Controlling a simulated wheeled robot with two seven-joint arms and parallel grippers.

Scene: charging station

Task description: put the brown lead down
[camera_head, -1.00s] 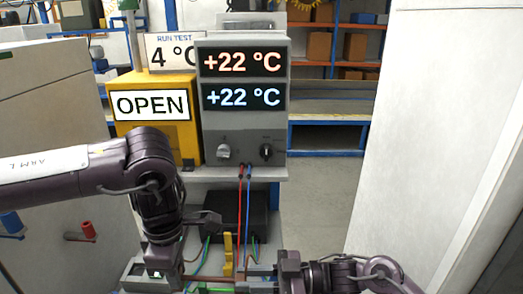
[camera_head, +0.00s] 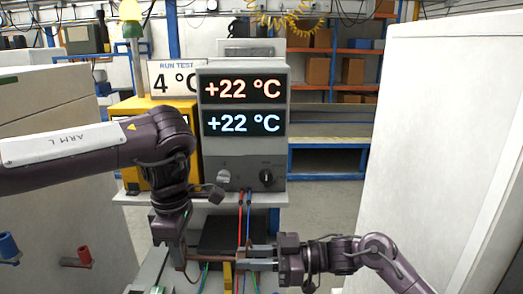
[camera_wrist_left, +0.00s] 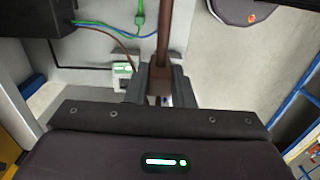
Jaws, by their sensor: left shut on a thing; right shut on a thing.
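The brown lead (camera_head: 213,258) runs nearly level between my two grippers in the head view. In the left wrist view its thick brown part (camera_wrist_left: 163,35) stretches straight away from my left jaws. My left gripper (camera_head: 190,262) is shut on it; its jaws (camera_wrist_left: 159,92) also show in the wrist view. My right gripper (camera_head: 250,258) points left and is shut, seemingly on the other end of the lead; its fingertips are small and partly merge with the leads behind.
A grey unit (camera_head: 243,155) with two +22 °C displays stands behind. Red (camera_head: 240,212) and blue (camera_head: 249,212) leads hang from it near my right gripper. A black box (camera_wrist_left: 30,28) lies beside the left gripper. White cabinets flank both sides.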

